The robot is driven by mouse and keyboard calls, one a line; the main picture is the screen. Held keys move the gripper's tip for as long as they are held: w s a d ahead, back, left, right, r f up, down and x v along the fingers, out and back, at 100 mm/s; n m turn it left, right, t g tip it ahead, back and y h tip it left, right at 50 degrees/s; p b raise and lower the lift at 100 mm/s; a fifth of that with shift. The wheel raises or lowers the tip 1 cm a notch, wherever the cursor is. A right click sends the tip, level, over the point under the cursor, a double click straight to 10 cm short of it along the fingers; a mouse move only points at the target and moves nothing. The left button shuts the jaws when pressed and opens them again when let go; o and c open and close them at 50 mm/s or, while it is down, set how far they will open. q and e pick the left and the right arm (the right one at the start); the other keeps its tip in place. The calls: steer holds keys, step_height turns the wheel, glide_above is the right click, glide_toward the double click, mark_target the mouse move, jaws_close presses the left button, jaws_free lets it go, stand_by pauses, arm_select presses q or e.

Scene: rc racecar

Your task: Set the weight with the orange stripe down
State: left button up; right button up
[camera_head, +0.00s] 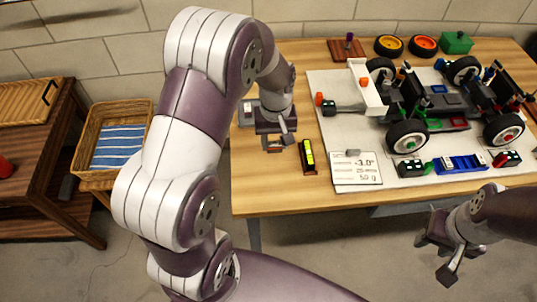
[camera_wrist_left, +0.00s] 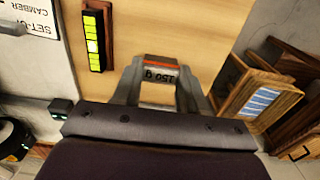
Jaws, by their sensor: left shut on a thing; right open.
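The weight with the orange stripe (camera_wrist_left: 160,72) sits between the fingers of my left gripper (camera_head: 275,141). In the head view only a small part of the weight shows below the fingers. I cannot tell whether it touches the tabletop. My right gripper (camera_head: 440,258) is open and empty at the lower right, off the table's front edge.
A set-up card (camera_head: 357,171) and the racecar (camera_head: 440,105) are on a pale board further right. Bare wood lies around the left gripper. A wicker basket (camera_head: 85,170) stands left of the table.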

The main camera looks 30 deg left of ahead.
arm_select(q)
steer(key=shift+s+a+f, duration=0.85)
steer(key=shift+s+a, duration=0.05)
steer(key=shift+s, duration=0.25)
steer(key=shift+s+a+f, duration=0.1)
steer(key=shift+f, duration=0.25)
steer(key=shift+f+b, duration=0.35)
steer(key=shift+f, duration=1.4)
steer(key=shift+f, duration=0.1)
steer(key=o, duration=1.1)
